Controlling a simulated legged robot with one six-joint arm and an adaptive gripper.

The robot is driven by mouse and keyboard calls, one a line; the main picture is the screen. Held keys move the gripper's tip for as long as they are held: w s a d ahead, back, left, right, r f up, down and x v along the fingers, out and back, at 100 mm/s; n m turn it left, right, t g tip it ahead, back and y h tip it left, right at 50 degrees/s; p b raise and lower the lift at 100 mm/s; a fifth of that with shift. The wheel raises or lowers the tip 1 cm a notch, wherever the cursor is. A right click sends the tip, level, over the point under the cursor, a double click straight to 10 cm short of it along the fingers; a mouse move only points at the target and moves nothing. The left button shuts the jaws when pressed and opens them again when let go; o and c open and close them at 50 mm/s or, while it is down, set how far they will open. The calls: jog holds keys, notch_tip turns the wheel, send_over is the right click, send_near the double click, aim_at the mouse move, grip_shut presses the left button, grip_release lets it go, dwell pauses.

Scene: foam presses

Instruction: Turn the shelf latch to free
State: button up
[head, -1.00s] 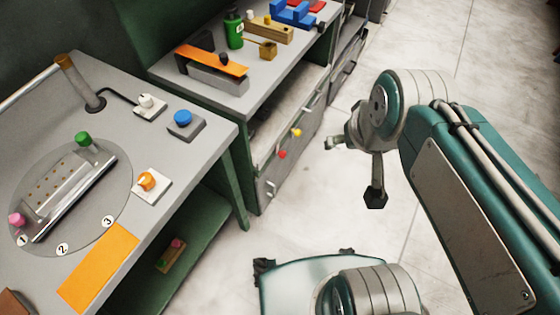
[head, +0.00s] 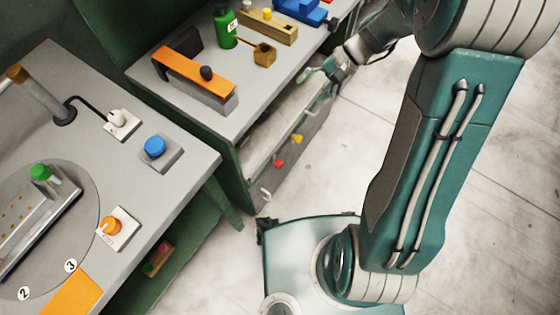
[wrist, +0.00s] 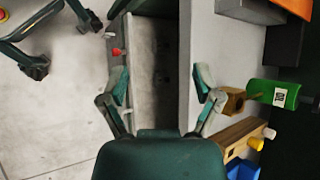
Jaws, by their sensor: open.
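The low shelf front (head: 290,160) under the second bench carries a red knob (head: 279,164), a yellow knob (head: 297,138) and a small pale handle (head: 265,194). I cannot tell for sure which of these is the shelf latch or how it is turned. My gripper (head: 322,72) is open and empty beside the bench's right edge, farther back than the knobs. In the wrist view my gripper (wrist: 162,82) has its fingers spread over the shelf opening (wrist: 157,65). The red knob (wrist: 117,51) shows left of the opening, ahead of the left finger. The yellow knob is not visible there.
The second bench (head: 190,95) holds an orange-topped press (head: 190,70), a green bottle (head: 226,30) and a wooden block (head: 263,55). The near bench (head: 90,130) has a blue button (head: 155,147) and an orange knob (head: 110,226). Open floor (head: 330,170) lies right of the shelf.

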jog(key=w+f+m+y, duration=0.2)
jog(key=f, duration=0.4)
jog(key=w+f+m+y, duration=0.2)
jog(key=w+f+y, duration=0.1)
jog(key=f, duration=0.4)
jog(key=m+t, duration=1.3)
jog(key=m, duration=0.1)
send_near(282, 166)
jog(key=shift+y, duration=0.3)
jog(key=x, duration=1.1)
jog(key=shift+w+d+f, duration=0.1)
jog(key=shift+w+f, duration=0.05)
jog(key=shift+f, duration=0.2)
jog(key=c, duration=1.1)
